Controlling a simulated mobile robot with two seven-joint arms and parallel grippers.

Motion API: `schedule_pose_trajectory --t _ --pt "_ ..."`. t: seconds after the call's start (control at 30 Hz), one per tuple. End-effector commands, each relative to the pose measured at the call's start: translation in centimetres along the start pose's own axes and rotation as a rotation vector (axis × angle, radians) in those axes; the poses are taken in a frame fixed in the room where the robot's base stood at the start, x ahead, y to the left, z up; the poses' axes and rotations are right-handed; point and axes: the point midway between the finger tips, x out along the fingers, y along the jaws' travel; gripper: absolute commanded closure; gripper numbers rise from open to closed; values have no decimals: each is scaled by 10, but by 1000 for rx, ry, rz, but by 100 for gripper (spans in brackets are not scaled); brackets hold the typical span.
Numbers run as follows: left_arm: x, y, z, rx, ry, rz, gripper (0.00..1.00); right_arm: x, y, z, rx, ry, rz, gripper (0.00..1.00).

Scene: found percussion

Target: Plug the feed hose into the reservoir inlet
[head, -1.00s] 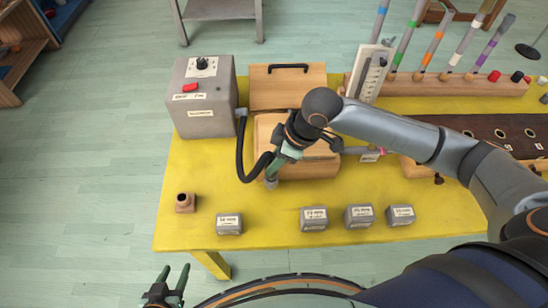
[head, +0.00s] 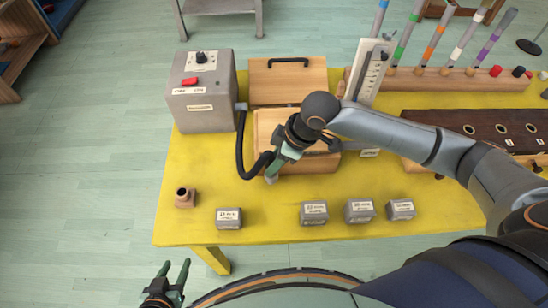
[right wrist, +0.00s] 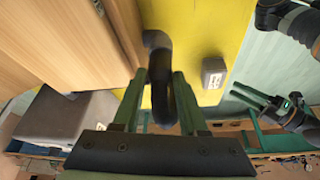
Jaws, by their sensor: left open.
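The black feed hose (head: 240,150) runs from the right side of a grey box (head: 203,92) and bends down and back up to my right gripper (head: 275,170). The right gripper's fingers close on either side of the hose (right wrist: 160,48) in the right wrist view. The hose's grey end shows just below the fingers, in front of the wooden box. A small brown block with a dark round opening (head: 184,198) stands to the left, apart from the hose end; I cannot tell whether it is the reservoir inlet. My left gripper (head: 175,272) is open and empty, off the table's front edge.
Several small labelled grey blocks (head: 314,212) stand along the front of the yellow table (head: 270,232). A wooden box (head: 265,128) lies behind the right gripper. A rack with coloured tubes (head: 440,80) and a dark panel with holes (head: 450,122) are at right.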

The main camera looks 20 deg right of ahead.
Motion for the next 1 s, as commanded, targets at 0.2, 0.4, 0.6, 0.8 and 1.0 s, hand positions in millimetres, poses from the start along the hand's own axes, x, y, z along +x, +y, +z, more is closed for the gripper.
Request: schedule_pose_trajectory --t 0.2,0.4,0.6,0.8,1.0 --pt "0 0 0 0 0 0 50 0 0 0 0 1 0 33" --pt "0 0 0 0 0 0 50 0 0 0 0 1 0 33" --pt "-1 0 -1 0 0 0 50 -14 1 -1 0 3 3 33" --pt "-2 0 -3 0 0 0 50 -55 1 -1 -3 2 5 33" --pt "-4 0 -4 0 0 0 50 -97 1 -1 -1 2 5 33"
